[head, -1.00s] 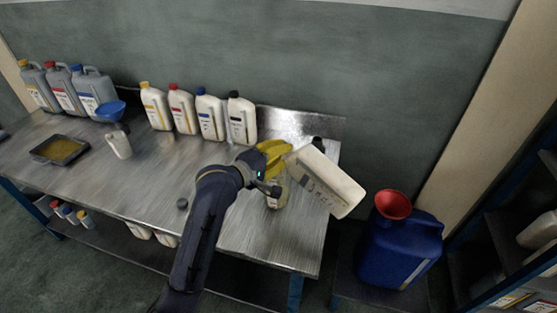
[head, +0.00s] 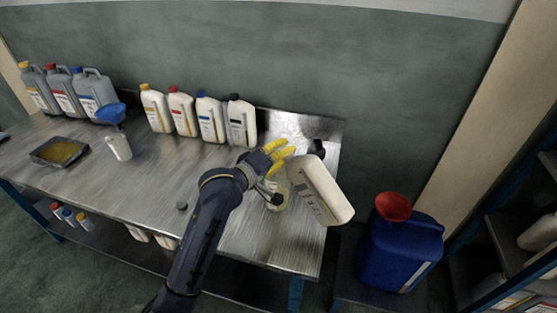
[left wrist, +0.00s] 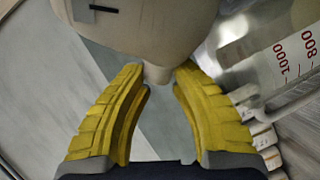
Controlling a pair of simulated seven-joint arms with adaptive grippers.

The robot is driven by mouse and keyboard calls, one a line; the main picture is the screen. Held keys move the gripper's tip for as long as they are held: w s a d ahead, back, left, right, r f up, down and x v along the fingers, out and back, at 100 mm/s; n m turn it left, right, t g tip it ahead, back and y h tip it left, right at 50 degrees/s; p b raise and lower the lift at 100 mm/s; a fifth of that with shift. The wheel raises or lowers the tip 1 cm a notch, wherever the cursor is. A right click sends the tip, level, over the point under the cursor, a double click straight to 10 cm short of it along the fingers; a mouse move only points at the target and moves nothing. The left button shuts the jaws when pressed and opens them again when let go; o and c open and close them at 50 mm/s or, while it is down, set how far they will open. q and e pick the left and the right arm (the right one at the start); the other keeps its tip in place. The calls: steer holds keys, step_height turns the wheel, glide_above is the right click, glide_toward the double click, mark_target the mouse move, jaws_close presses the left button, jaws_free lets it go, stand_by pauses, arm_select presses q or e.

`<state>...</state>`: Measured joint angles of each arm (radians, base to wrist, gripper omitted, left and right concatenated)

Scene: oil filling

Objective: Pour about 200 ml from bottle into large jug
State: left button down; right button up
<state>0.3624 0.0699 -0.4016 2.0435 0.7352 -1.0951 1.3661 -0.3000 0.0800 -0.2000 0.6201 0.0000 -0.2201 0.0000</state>
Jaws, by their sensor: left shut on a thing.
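My left gripper (head: 283,152), with yellow fingers, is shut on a large white bottle (head: 322,193) near the table's right end. The bottle is tilted and held in the air; its mouth cannot be made out. In the left wrist view the fingers (left wrist: 160,85) stand on either side of a narrow part of the pale bottle (left wrist: 145,25). A clear jug (head: 277,200) stands on the table just below the gripper, partly hidden by it. Its red marks 800 and 1000 show on the jug (left wrist: 285,50) in the left wrist view. The oil level cannot be told. My right gripper is not in view.
Several white bottles (head: 212,120) stand along the back of the metal table (head: 150,180). Grey canisters (head: 70,90), a blue funnel (head: 110,113) and an oil tray (head: 60,151) are at left. A blue canister (head: 400,250) with a red funnel (head: 393,206) stands right of the table.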

mark_target(302, 172)
arm_select(q)
steer(key=shift+d+r+m+p, duration=0.1)
steer(key=shift+r+m+p, duration=0.2)
steer(key=shift+r+m, duration=0.4)
steer(key=shift+s+d+m+t+p, duration=0.1)
steer(key=shift+s+m+t+p, duration=0.1)
steer(key=shift+m, duration=0.3)
steer(key=shift+s+d+m+t+p, duration=0.1)
steer(key=shift+m+t, duration=0.1)
steer(key=shift+m, duration=0.3)
steer(key=shift+s+d+m, duration=0.2)
steer(key=shift+d+m, duration=0.05)
steer(key=shift+m, duration=0.15)
steer(key=s+d+m, duration=0.1)
steer(key=m+p, duration=0.1)
steer(key=m, duration=0.1)
steer(key=shift+s+d+f+t+y, duration=0.1)
steer(key=shift+s+d+t+y, duration=0.2)
steer(key=shift+s+d+t, duration=0.1)
steer(key=shift+s+d+f+m+t+p, duration=0.15)
steer(key=shift+s+d+f+m+p, duration=0.1)
steer(key=shift+s+d+m, duration=0.25)
steer(key=shift+s+d+f+m+t+p, duration=0.15)
steer(key=shift+s+d+m+p, duration=0.1)
steer(key=shift+m, duration=0.45)
steer(key=shift+s+d+m+p, duration=0.4)
steer(key=shift+s+d+m, duration=0.3)
steer(key=shift+m, duration=0.5)
steer(key=shift+d, duration=0.1)
